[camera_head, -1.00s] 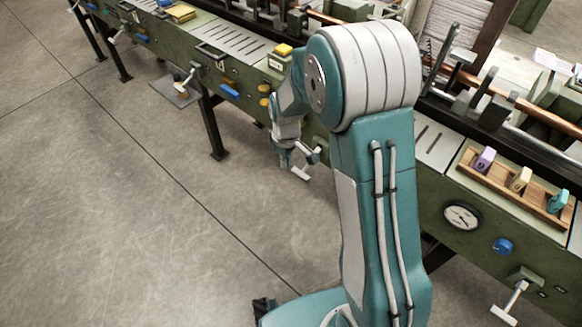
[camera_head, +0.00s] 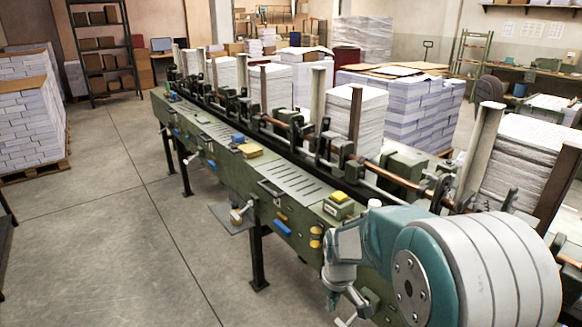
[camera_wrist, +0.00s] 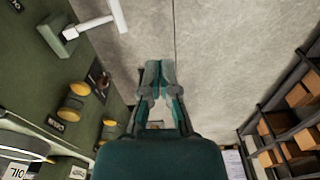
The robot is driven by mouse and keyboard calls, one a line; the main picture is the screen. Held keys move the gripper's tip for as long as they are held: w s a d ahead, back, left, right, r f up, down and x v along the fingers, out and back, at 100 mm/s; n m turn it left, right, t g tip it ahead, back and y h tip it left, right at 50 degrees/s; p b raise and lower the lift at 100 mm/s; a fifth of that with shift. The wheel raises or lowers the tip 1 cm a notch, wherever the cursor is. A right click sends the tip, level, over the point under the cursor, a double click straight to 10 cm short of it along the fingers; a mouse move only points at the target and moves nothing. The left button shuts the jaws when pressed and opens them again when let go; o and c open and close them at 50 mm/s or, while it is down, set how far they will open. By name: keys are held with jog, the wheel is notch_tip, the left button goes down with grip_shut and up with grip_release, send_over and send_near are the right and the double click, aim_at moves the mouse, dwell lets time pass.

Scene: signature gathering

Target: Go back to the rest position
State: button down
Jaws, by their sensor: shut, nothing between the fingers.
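My gripper (camera_wrist: 155,75) shows in the middle of the wrist view, its teal fingers together and empty. It points over bare concrete floor, beside the green machine side (camera_wrist: 35,75), and touches nothing there. In the head view my grey and teal arm fills the lower right corner and hangs in front of the long green gathering machine (camera_head: 215,150). The arm's lower end is small and partly cut off at the bottom of that view, so the fingertips are not clear there.
In the wrist view, a white lever handle (camera_wrist: 85,27) and yellow-black knobs (camera_wrist: 75,95) stick out of the machine at left. A shelf with cardboard boxes (camera_wrist: 280,120) is at right. Open floor (camera_head: 105,245) lies left of the machine; paper stacks (camera_head: 405,110) stand behind it.

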jog(key=s+d+r+m+t, duration=0.3)
jog(key=s+r, duration=0.7)
jog(key=r, duration=0.4)
jog(key=s+d+r+m+t, duration=0.1)
jog(key=s+r+m+t, duration=0.1)
jog(key=s, duration=0.9)
notch_tip(320, 180, up, 2)
jog(key=shift+s+d+r+m, duration=0.1)
jog(key=shift+s+d+m, duration=0.15)
jog(key=shift+m, duration=0.45)
